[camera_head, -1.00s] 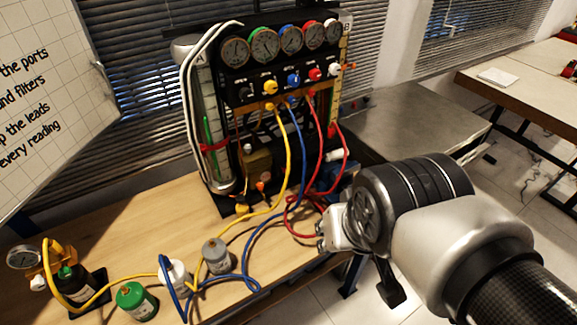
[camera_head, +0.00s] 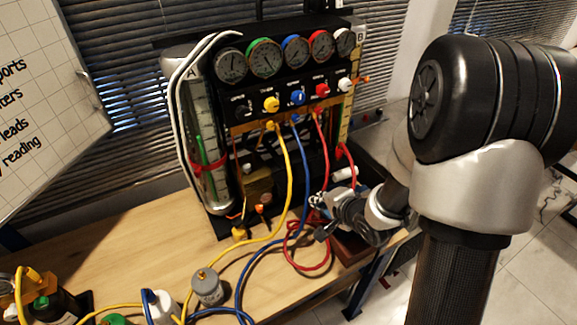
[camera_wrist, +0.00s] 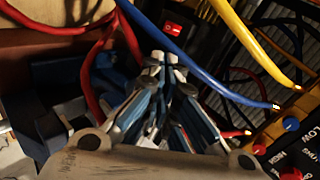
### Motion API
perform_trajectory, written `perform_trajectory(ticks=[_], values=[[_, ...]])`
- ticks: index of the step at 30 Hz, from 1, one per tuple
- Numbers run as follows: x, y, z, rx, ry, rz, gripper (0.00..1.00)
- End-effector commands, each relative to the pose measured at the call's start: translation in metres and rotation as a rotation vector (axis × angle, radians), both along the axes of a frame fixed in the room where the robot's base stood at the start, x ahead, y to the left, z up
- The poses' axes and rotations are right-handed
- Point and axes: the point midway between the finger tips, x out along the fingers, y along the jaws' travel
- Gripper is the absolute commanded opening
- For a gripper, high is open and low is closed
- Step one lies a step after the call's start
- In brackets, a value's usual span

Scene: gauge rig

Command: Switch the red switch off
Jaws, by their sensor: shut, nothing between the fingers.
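The red switch (camera_wrist: 173,28) shows in the wrist view as a small bright red rocker with a white mark, just beyond my fingertips. Which way it is tipped is too small to tell. My gripper (camera_wrist: 157,62) is shut and empty, its tips pointing towards the switch with a visible gap in the picture. In the head view my gripper (camera_head: 318,208) is low at the right foot of the gauge rig (camera_head: 290,85), among the hoses. I cannot make out the switch in the head view.
A blue hose (camera_wrist: 190,62) and a red hose (camera_wrist: 108,35) run close by my fingers in the wrist view. A yellow hose (camera_head: 287,175) hangs from the rig to the bench (camera_head: 130,240). A grey canister (camera_head: 208,288) stands at the front.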

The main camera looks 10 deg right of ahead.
Motion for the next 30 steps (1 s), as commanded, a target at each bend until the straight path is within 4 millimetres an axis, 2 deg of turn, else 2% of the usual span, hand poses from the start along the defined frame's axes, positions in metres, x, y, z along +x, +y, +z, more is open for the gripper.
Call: perform_trajectory(ticks=[1, 6, 20, 25, 30], values=[[0.0, 0.003, -0.007, 0.042, 0.001, -0.009, 0.0], [0.001, 0.009, -0.014, 0.124, -0.005, -0.025, 0.0], [0.004, 0.011, -0.017, 0.133, -0.006, -0.026, 0.0], [0.021, 0.017, -0.032, 0.133, -0.007, -0.023, 0.0], [0.049, 0.026, -0.055, 0.132, -0.006, -0.024, 0.0]])
